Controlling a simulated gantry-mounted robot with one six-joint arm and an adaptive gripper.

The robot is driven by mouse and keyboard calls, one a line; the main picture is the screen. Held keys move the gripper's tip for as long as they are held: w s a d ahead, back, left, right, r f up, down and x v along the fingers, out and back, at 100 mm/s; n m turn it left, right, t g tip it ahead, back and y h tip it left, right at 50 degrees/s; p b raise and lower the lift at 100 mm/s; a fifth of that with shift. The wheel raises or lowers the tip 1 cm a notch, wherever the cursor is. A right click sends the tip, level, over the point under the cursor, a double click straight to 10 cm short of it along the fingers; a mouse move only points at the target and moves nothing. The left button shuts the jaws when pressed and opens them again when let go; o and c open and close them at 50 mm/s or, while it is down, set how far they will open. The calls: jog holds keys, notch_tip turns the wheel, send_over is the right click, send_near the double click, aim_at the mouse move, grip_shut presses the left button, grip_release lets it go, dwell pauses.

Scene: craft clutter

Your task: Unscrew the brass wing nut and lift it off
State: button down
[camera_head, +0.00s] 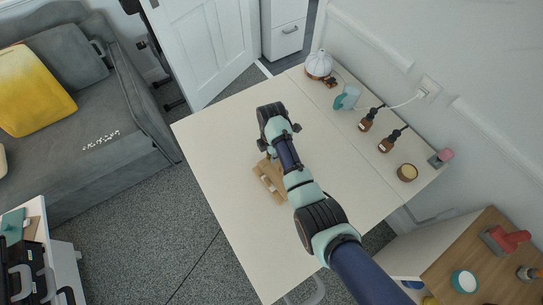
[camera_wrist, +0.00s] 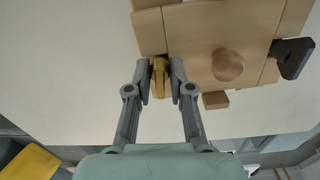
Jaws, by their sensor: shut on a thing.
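The brass wing nut (camera_wrist: 158,84) is in the wrist view, at the edge of a light wooden fixture (camera_wrist: 195,45). My gripper (camera_wrist: 160,70) is shut on the wing nut, with one grey finger on each side of it. The nut lies close against the wood; I cannot tell whether it is still on a thread, and no bolt shows. In the head view the fixture (camera_head: 266,186) lies on the white table, partly under my arm, which hides the wing nut and my fingertips.
The fixture carries a round wooden knob (camera_wrist: 228,65) and a dark handle-like part (camera_wrist: 292,57) to its right. In the head view, brown bottles (camera_head: 387,142), a teal cup (camera_head: 347,97) and a candle jar (camera_head: 407,173) stand along the wall. The table's left side (camera_head: 215,140) is clear.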

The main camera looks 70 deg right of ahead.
jog(key=shift+n, duration=0.6)
jog(key=shift+r, duration=0.1)
jog(key=shift+r+p, duration=0.55)
jog(key=shift+p, duration=0.25)
jog(key=shift+r+p, duration=2.1)
jog(key=shift+p, duration=0.2)
